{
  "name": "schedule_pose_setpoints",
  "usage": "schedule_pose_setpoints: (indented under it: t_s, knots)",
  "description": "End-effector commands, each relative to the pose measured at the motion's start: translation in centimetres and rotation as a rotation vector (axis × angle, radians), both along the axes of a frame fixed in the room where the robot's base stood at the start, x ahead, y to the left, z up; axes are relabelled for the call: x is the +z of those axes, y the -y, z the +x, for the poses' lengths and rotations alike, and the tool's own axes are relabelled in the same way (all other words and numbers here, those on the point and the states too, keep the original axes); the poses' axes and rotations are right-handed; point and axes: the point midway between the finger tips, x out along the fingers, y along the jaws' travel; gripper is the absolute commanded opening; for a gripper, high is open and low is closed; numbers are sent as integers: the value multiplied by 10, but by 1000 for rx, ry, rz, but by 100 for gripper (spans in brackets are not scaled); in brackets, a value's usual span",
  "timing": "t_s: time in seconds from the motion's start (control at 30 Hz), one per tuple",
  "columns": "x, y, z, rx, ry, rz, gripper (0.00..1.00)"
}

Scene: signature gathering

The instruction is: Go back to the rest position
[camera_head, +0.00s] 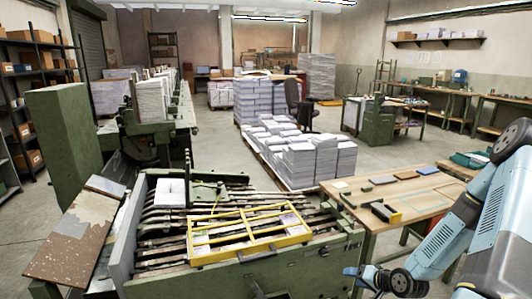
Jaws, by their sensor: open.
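My light-blue arm comes in at the right edge and bends low, and its dark round joint (401,283) is near the bottom. A smaller blue part of my arm (362,273) shows left of that joint, in front of the green machine. I cannot make out any fingers of my gripper; the far end of my arm seems to be below the picture. Nothing is seen held.
A green gathering machine (262,268) with a yellow frame (262,250) fills the lower middle. A wooden workbench (405,222) with tools stands close to my arm. Stacked white paper (322,160) sits on a pallet behind. Bare floor (355,155) shows between pallet and back tables.

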Motion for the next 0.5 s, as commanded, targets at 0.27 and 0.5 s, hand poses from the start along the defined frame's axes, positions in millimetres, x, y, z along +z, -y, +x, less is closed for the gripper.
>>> schedule_pose_setpoints:
  t_s: [0.27,0.5]
  knots:
    - [40,19,5,82,-76,-241,61]
    - [85,32,7,123,-131,-421,61]
